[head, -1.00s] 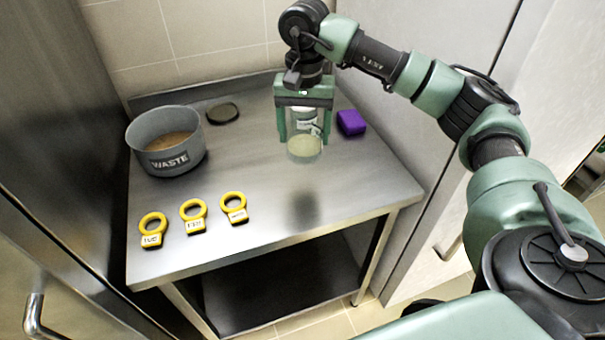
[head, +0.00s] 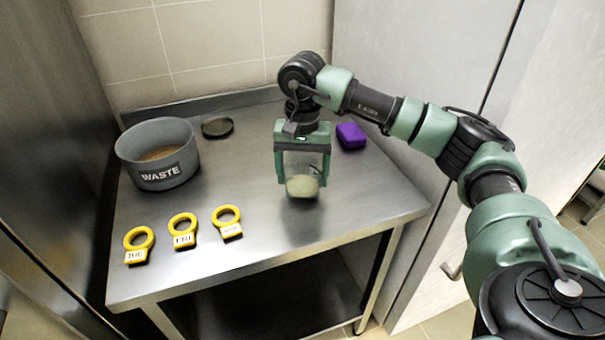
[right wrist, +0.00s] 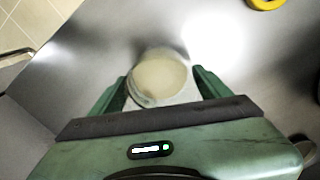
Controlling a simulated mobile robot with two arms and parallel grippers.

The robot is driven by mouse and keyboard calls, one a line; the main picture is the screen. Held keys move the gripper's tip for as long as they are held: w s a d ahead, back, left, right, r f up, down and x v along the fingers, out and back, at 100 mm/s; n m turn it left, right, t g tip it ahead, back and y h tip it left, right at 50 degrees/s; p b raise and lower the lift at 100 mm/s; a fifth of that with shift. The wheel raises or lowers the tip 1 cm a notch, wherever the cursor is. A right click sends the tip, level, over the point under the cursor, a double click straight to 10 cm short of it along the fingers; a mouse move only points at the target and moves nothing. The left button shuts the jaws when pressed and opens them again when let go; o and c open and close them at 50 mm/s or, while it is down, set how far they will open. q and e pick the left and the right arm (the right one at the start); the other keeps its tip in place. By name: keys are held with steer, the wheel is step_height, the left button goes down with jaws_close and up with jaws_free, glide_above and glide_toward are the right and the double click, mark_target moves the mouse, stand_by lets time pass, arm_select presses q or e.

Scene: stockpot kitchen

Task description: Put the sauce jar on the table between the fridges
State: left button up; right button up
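The sauce jar (head: 303,187) is clear, with pale contents. It is upright at or very close to the metal tabletop (head: 365,200), right of the table's middle. My right gripper (head: 303,175) comes down from above with its two green fingers on either side of the jar, shut on it. The right wrist view shows the jar (right wrist: 158,78) between the fingertips (right wrist: 160,85). The jar's upper part is partly hidden by the gripper. My left gripper is not in view.
A grey WASTE pot (head: 160,175) stands at the back left with a dark round disc (head: 217,127) beside it. Several yellow ring tags (head: 183,240) lie at the front left. A purple block (head: 351,136) is behind right. Tall cabinets flank the table; its front right is clear.

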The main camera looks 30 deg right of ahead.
steer(key=shift+o, duration=0.8)
steer(key=shift+r, duration=0.1)
steer(key=shift+r, duration=0.15)
step_height(320, 180, up, 12)
steer(key=shift+p, duration=0.35)
